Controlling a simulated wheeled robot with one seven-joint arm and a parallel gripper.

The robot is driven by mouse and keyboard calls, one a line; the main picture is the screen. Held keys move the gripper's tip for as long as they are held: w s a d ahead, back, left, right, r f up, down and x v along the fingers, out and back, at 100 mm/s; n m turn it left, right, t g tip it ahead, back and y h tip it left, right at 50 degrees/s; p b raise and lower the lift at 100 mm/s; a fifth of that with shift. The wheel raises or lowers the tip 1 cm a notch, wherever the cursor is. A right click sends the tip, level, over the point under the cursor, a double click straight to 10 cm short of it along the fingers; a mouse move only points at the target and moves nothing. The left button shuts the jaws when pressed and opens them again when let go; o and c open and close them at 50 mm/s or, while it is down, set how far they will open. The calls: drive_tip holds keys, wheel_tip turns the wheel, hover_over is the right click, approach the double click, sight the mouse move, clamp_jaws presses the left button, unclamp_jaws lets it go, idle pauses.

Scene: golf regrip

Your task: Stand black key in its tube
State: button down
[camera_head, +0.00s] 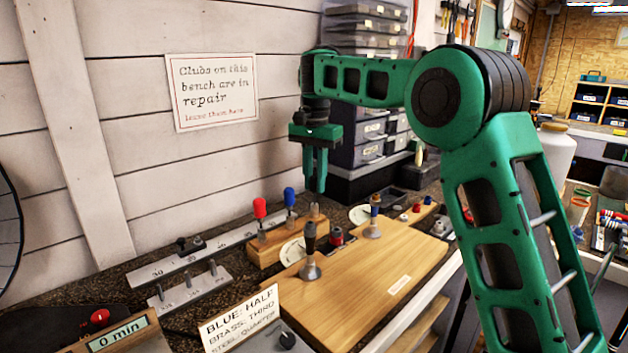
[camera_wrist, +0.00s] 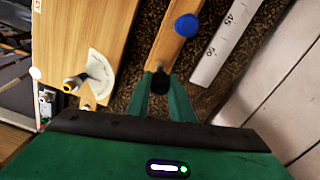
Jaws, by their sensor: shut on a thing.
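My gripper (camera_head: 315,188) points straight down at the right end of the wooden rack (camera_head: 262,256). Its fingers are shut on the black key (camera_wrist: 160,82), whose dark round end shows between the fingertips in the wrist view. In the head view the fingers hide the key. A short tube (camera_head: 315,211) stands on the rack just below the fingertips. I cannot tell how far the key is inside it. A red key (camera_head: 260,210) and a blue key (camera_head: 290,197) stand upright in the rack to the left; the blue one also shows in the wrist view (camera_wrist: 187,25).
A wooden board (camera_head: 365,285) in front carries a black-handled tool (camera_head: 310,240) and a blue-and-brass-handled tool (camera_head: 374,205), both upright. A numbered metal rail (camera_head: 200,250) lies left of the rack. Stacked drawers (camera_head: 370,140) stand close behind my gripper.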

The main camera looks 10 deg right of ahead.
drive_tip(key=shift+f, duration=0.35)
drive_tip(key=c, duration=1.5)
unclamp_jaws()
drive_tip(key=shift+r, duration=0.1)
wheel_tip(320, 180, up, 10)
drive_tip(key=shift+w+r, duration=0.1)
drive_tip(key=shift+w, duration=0.05)
drive_tip(key=shift+r, duration=0.2)
